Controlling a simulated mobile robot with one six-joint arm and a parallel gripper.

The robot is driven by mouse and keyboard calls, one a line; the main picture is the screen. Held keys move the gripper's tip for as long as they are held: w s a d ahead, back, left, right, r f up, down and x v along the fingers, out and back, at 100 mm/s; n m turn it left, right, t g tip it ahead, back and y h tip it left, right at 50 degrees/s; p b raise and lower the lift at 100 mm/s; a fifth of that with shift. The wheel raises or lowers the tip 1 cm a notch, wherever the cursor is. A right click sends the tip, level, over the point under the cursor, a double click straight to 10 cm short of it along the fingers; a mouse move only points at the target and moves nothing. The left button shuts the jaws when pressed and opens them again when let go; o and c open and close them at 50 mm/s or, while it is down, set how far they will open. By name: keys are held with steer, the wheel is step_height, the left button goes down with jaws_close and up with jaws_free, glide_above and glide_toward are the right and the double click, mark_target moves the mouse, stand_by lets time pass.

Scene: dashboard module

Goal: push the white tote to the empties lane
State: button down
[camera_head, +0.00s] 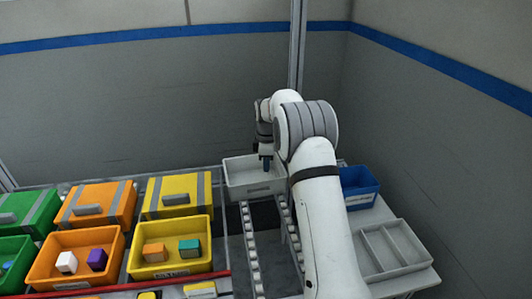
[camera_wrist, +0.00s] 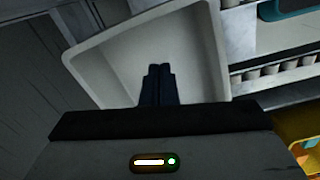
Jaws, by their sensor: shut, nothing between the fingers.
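The white tote (camera_head: 242,190) sits at the far end of a roller lane, near the back wall, and looks empty. It also shows in the wrist view (camera_wrist: 190,50), where it fills much of the upper middle. My gripper (camera_head: 266,164) points down over the right part of the tote. In the wrist view my gripper (camera_wrist: 160,70) has its dark fingers together, with nothing between them, against the tote's interior. I cannot tell whether the fingertips touch the tote. No lane label that I can read marks the empties lane.
Roller rails (camera_head: 249,240) run toward the front from the tote. Yellow (camera_head: 170,272) and orange (camera_head: 75,284) bins with blocks stand at left, with lidded boxes behind. A blue bin (camera_head: 358,197) and a grey divided tray (camera_head: 392,270) stand right of my arm.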

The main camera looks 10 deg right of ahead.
steer(key=shift+s+d+f, duration=0.15)
steer(key=shift+d, duration=0.5)
steer(key=shift+s+d+f, duration=0.1)
steer(key=shift+s+d, duration=0.05)
steer(key=shift+d, duration=0.5)
steer(key=shift+s+d+f, duration=0.15)
steer(key=shift+d, duration=0.5)
steer(key=shift+s+d+p, duration=0.25)
steer(key=shift+d+p, duration=0.05)
steer(key=shift+d, duration=0.6)
